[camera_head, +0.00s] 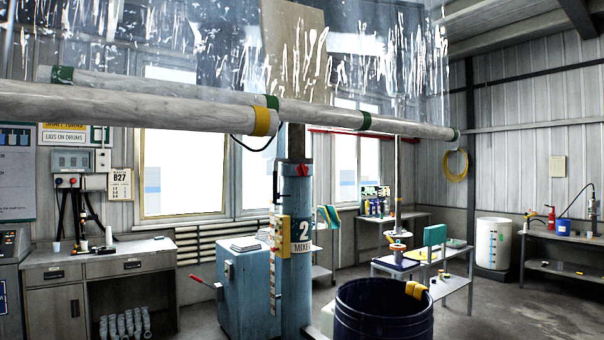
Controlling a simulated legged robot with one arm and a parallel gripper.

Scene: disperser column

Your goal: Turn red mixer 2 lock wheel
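The blue mixer 2 column (296,200) stands near the middle, with a "2 MIXER" label (302,235) on its side. A small red part (303,170) sits at the column's upper end; I cannot tell whether it is the lock wheel. A red-tipped lever (205,283) sticks out to the left of the blue cabinet (245,290) beside the column. No clear round red wheel shows on the column. My gripper is not in view.
A dark blue drum (383,312) stands in front, right of the column. Pale horizontal tubes (130,105) and a clear streaked sheet (350,50) cross the upper view. A grey workbench (100,262) stands left. Open floor (520,305) shows at right.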

